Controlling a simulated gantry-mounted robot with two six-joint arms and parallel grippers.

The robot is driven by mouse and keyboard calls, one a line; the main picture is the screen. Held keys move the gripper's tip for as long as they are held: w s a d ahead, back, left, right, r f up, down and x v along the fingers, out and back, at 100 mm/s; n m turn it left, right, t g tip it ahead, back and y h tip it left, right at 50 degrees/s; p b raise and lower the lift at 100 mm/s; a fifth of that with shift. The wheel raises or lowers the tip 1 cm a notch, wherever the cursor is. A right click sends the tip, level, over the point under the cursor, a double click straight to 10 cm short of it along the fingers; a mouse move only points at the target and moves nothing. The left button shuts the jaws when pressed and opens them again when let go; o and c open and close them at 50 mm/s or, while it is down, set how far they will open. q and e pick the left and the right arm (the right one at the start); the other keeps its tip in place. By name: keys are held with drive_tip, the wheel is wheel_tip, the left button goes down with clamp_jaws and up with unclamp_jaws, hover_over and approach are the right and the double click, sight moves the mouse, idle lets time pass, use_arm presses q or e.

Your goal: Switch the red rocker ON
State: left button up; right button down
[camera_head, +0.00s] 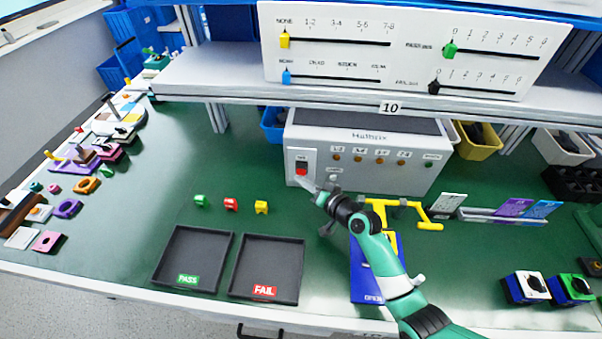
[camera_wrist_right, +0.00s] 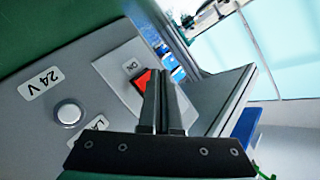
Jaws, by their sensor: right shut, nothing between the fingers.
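The red rocker (camera_head: 301,170) sits in a white plate at the left of the grey box's front face. The rocker (camera_wrist_right: 141,82) also shows in the right wrist view, partly hidden behind my fingers. My right gripper (camera_head: 303,182) is shut and empty, its tips just below and in front of the rocker. In the right wrist view the shut fingers (camera_wrist_right: 162,80) overlap the rocker's edge; I cannot tell whether they touch it. I cannot tell which way the rocker is tipped. My left gripper is not in view.
The grey box (camera_head: 390,178) has a row of orange buttons. A yellow-handled tool (camera_head: 405,205) and a blue block (camera_head: 365,280) are near my right arm. Small green, red and yellow pieces lie left, above the PASS tray (camera_head: 160,262) and FAIL tray (camera_head: 301,262). A shelf (camera_head: 220,82) overhangs behind.

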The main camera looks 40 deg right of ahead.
idle(0.8)
drive_tip(key=shift+w+d+b, duration=0.25)
drive_tip(key=shift+d+b, duration=0.1)
drive_tip(key=shift+b, duration=0.05)
drive_tip(key=shift+w+d+f+b, duration=0.1)
drive_tip(key=shift+w+d+b, duration=0.1)
drive_tip(key=shift+d+b, duration=0.1)
idle(0.6)
drive_tip(key=shift+a, duration=0.1)
drive_tip(key=shift+s+a+p, duration=0.5)
drive_tip(key=shift+a+p, duration=0.1)
drive_tip(key=shift+p, duration=0.1)
